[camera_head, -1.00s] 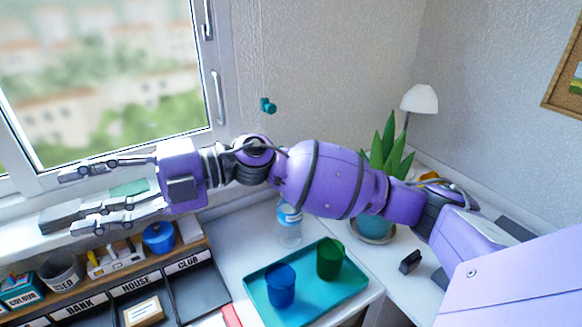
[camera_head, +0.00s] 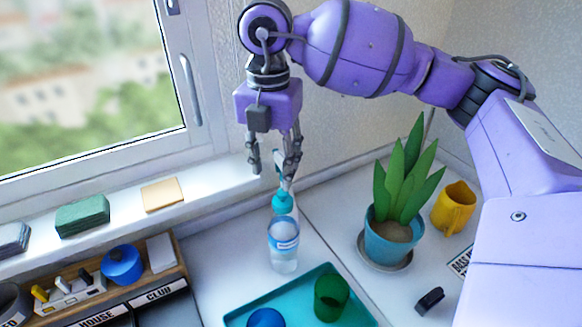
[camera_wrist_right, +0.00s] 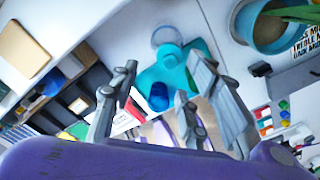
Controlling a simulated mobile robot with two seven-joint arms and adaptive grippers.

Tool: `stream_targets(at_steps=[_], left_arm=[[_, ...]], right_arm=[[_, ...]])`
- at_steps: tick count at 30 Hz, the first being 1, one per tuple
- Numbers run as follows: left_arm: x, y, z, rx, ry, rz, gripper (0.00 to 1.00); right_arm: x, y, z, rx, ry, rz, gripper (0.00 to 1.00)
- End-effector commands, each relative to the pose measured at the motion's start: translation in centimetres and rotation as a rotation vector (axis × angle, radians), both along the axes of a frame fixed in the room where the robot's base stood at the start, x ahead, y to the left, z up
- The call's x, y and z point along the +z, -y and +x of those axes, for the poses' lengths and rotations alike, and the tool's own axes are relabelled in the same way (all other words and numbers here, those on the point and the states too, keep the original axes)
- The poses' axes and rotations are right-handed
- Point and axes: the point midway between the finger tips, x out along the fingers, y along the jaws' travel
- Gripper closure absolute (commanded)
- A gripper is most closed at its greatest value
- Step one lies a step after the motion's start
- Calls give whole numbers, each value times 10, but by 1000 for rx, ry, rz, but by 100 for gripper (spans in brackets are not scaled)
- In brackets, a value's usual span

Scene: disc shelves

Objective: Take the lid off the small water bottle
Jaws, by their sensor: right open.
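The small water bottle (camera_head: 284,258) is clear with a blue label band and stands upright on the white worktop, behind the teal tray. A teal lid (camera_head: 282,203) appears to sit on its top. My right gripper (camera_head: 272,172) points down, open and empty, its fingertips just above the lid in the head view. I cannot tell whether a fingertip touches it. In the right wrist view the fingers are spread, with the teal lid (camera_wrist_right: 170,55) beyond them. My left gripper is not in view.
The teal tray (camera_head: 240,318) holds a green cup (camera_head: 331,298) and a blue cup (camera_head: 265,318). A potted plant (camera_head: 390,238) and yellow mug (camera_head: 453,208) stand right. A sorting rack with a blue pot (camera_head: 121,264) lies left. The window sill runs behind.

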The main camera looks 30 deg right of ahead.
Motion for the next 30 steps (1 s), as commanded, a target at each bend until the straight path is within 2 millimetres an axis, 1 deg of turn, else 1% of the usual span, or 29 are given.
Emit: stream_targets(at_steps=[4,7,13,16,20,26,30], left_arm=[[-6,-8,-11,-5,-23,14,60],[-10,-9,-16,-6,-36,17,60],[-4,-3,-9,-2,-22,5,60],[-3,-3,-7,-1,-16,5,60],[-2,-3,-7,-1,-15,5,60],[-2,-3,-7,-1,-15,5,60],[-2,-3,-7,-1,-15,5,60]], right_arm=[[-18,1,-1,-7,-6,0,58],[-29,1,-2,-6,-6,2,58],[-56,9,-5,-5,-6,2,58],[-70,8,-5,-3,-5,5,58],[-77,8,-4,-3,-3,5,58],[-78,7,-4,-3,-3,5,58],[-77,7,-4,-3,-2,6,76]])
